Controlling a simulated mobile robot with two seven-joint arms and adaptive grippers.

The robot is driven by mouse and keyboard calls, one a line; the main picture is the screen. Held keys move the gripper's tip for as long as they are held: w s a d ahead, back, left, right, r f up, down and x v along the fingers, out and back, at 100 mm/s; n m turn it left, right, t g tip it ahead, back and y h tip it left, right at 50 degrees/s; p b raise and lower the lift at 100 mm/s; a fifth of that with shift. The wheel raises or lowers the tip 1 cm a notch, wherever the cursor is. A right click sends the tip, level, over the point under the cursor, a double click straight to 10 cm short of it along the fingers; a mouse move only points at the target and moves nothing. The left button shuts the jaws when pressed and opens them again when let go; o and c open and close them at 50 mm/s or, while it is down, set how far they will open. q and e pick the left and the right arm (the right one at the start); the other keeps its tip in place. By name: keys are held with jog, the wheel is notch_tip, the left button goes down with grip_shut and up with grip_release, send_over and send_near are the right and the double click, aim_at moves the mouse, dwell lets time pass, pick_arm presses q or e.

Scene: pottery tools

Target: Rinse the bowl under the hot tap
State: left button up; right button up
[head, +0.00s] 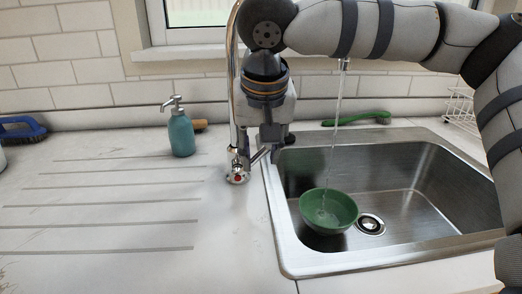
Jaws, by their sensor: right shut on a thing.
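A green bowl (328,210) sits in the left part of the steel sink (420,180), tilted a little. A thin stream of water (336,130) falls from the spout (344,64) into it. The tap's base (237,172), with a red mark, stands on the counter left of the sink. My right gripper (258,158) reaches down beside it, shut on what looks like the hot tap's handle; the fingers hide most of the handle. My right arm covers much of the tap's neck. My left gripper is out of view.
A teal soap bottle (181,134) stands on the counter to the left. A green-handled tool (357,118) lies behind the sink. A blue brush (22,132) lies far left, and a white wire rack (460,110) stands at right. The ridged drainboard (100,210) is clear.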

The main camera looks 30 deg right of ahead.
jog(key=shift+a+f, duration=0.1)
dwell(0.5)
jog(key=w+a+r, duration=0.2)
jog(key=a+r, duration=0.1)
jog(key=r, duration=0.7)
jog(key=shift+a, duration=0.4)
dwell(0.3)
